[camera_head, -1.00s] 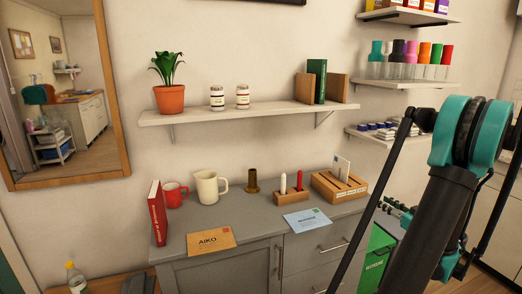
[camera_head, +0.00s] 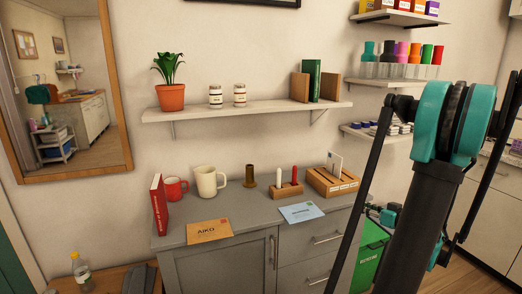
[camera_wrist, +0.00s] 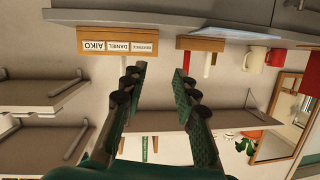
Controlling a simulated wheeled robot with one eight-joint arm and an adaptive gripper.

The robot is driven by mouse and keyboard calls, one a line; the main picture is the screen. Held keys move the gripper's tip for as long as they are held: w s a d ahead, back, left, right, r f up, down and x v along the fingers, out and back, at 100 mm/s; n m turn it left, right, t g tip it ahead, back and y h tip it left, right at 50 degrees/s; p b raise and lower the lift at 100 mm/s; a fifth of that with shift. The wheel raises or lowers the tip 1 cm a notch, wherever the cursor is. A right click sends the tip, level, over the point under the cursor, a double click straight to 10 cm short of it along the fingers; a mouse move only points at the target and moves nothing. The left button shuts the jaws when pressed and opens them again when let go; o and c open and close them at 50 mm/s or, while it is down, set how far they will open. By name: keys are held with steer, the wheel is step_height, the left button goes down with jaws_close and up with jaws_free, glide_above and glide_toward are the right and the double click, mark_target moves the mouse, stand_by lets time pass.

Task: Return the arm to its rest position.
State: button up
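My gripper (camera_wrist: 159,70) shows in the wrist view with its two dark green fingers apart and nothing between them. My arm (camera_head: 425,190) rises at the right of the head view, with turquoise joints at its top. It blocks part of the counter's right end and the wall shelves behind it. The wrist view is upside down and faces the wall above the counter.
The grey counter (camera_head: 245,228) holds a wooden letter sorter (camera_head: 333,180), a red mug (camera_head: 175,189), a cream jug (camera_head: 207,182) and a red book (camera_head: 160,205). A long wall shelf (camera_head: 250,109) hangs above, with a potted plant (camera_head: 171,97). Open wall lies between.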

steer(key=s+a+f+m+g+h, duration=0.1)
steer(key=s+a+f+g, duration=0.25)
steer(key=a, duration=0.55)
steer(key=s+a+f+g+h, duration=0.1)
steer(key=s+a+f+g, duration=0.15)
steer(key=s+a, duration=0.4)
steer(key=s+a+f+m+g+h, duration=0.1)
steer(key=s+f+h, duration=0.1)
steer(key=s, duration=0.3)
steer(key=s+a+f+m+g+h, duration=0.1)
steer(key=s+a+f+g+h, duration=0.1)
steer(key=s, duration=0.4)
steer(key=shift+s+a+h, duration=0.2)
steer(key=shift+s+h, duration=0.05)
steer(key=shift+h, duration=0.15)
